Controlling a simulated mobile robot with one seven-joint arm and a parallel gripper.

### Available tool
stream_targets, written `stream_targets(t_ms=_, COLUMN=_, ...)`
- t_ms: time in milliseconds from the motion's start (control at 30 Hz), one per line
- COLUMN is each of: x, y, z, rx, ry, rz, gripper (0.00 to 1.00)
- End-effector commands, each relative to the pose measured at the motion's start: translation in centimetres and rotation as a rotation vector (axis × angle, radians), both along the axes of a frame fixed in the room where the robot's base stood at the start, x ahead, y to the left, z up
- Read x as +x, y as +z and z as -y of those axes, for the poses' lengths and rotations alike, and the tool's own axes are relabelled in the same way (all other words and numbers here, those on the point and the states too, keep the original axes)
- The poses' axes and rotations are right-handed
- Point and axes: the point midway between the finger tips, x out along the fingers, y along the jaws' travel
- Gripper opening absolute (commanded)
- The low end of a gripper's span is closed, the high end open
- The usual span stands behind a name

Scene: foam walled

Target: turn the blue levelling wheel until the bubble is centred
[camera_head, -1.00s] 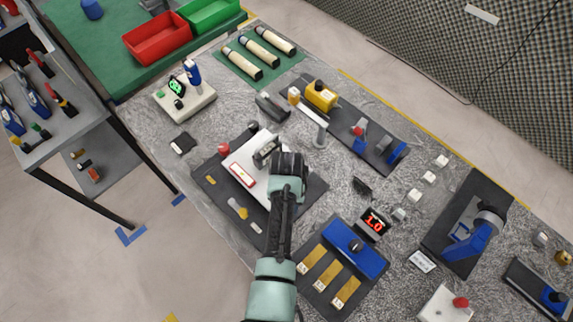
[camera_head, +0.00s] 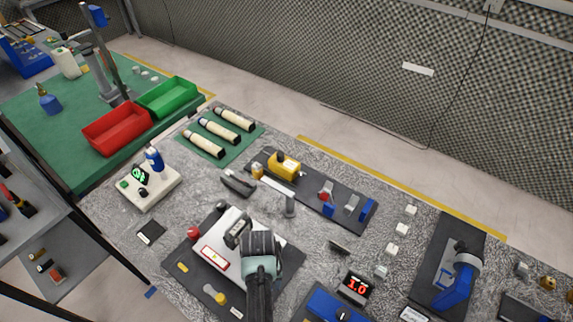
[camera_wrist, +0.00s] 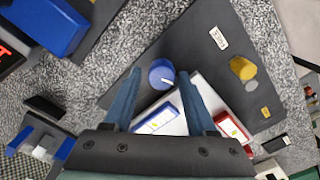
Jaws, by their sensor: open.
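The blue wheel (camera_wrist: 161,74), with a white mark on its face, shows in the wrist view at the edge of a white plate (camera_wrist: 181,103). My gripper (camera_wrist: 160,76) is open, and its fingertips appear on either side of the wheel. I cannot tell whether they touch it. A pale blue-edged window (camera_wrist: 157,119) and a red-edged one (camera_wrist: 232,128) are on the plate; no bubble can be made out. In the head view my gripper (camera_head: 260,262) is over the right side of the white plate (camera_head: 232,217) and hides the wheel.
The plate lies on a dark mat (camera_head: 196,266) with a yellow knob (camera_head: 221,298); a red knob (camera_head: 193,232) is beside the plate. A blue box with a red display (camera_head: 356,286) nearby stands to the right. Red (camera_head: 117,128) and green (camera_head: 167,96) bins stand behind.

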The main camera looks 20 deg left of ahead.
Motion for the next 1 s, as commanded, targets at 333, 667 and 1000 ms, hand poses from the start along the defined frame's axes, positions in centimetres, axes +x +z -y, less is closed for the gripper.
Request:
stream_targets(t_ms=333, x=-0.2, y=-0.3, z=-0.2, rx=0.004, ry=0.395, rz=-0.004, gripper=0.71)
stream_targets(t_ms=667, x=-0.1, y=-0.3, z=-0.1, rx=0.001, ry=0.788, rz=-0.002, gripper=0.71)
stream_targets(t_ms=1000, x=0.0, y=1.1, z=-0.1, rx=-0.001, ry=1.132, rz=0.004, gripper=0.71)
